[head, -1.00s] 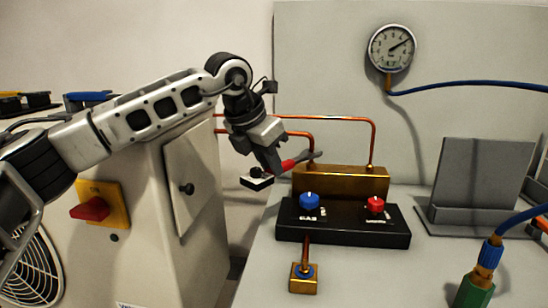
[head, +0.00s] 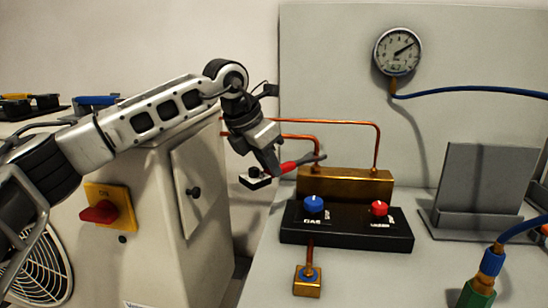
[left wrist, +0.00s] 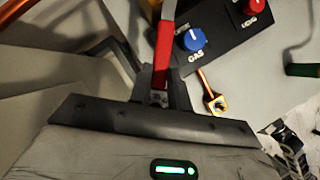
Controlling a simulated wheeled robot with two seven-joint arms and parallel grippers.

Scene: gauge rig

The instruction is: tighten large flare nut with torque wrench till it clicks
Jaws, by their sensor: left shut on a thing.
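My left gripper (head: 277,168) is shut on a tool with a red handle (head: 289,166), which looks like the torque wrench. The handle also shows in the left wrist view (left wrist: 164,48), running up from my jaws. The tool's grey head (head: 316,158) points right, in front of the copper pipe and by the top left of the brass manifold (head: 345,183). I cannot tell whether the head touches a nut. A copper stub with a small brass block (head: 307,283) sits in front of the valve base; I cannot make out which fitting is the large flare nut. My right gripper is not in view.
The black valve base (head: 346,232) carries a blue GAS knob (head: 313,204) and a red knob (head: 380,208). A gauge (head: 398,51) hangs on the back panel. A grey stand (head: 484,180) and a green-and-blue hose fitting (head: 480,286) are at right. A cabinet (head: 150,240) stands left.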

